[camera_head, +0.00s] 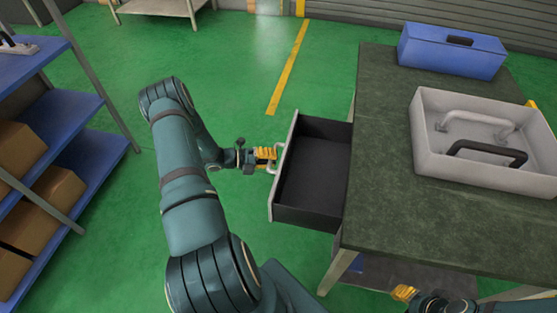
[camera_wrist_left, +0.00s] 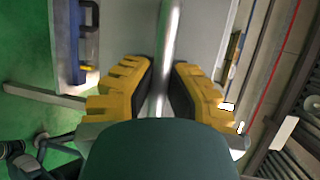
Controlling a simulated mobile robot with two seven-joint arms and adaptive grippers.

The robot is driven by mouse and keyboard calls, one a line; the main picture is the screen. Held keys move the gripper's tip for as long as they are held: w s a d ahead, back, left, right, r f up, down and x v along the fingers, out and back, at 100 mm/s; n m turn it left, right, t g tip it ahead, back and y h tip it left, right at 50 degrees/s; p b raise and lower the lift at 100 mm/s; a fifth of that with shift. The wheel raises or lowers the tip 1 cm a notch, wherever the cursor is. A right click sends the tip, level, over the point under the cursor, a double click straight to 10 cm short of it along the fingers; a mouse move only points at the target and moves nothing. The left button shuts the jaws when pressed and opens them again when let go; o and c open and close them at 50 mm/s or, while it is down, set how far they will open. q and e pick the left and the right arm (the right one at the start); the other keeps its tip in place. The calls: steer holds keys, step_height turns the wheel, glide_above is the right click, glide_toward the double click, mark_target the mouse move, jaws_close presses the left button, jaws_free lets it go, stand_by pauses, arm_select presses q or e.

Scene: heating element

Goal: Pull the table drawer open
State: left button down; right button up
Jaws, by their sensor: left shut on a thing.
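The table drawer (camera_head: 312,177) is pulled out from the left side of the dark-topped table (camera_head: 385,150). Its dark inside looks empty. My left gripper (camera_head: 266,157) is at the drawer's front, shut on the light metal drawer handle (camera_head: 280,160). In the left wrist view the handle bar (camera_wrist_left: 168,50) runs between the yellow fingers of my left gripper (camera_wrist_left: 162,95). My right gripper (camera_head: 404,293) shows only in part, low beside the table's front edge; its jaw state is unclear.
A grey tray (camera_head: 425,140) with two handle-shaped parts and a blue toolbox (camera_head: 452,50) stand on the table. A blue shelf (camera_head: 85,145) with cardboard boxes (camera_head: 55,190) is at the left. Green floor left of the drawer is clear apart from my arm.

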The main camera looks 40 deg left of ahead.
arm_select(q)
steer(key=shift+s+a, duration=0.1)
steer(key=shift+a, duration=0.1)
steer(key=c, duration=0.9)
jaws_free()
steer(key=shift+c, duration=0.2)
steer(key=v, duration=1.2)
steer(key=shift+r, duration=0.1)
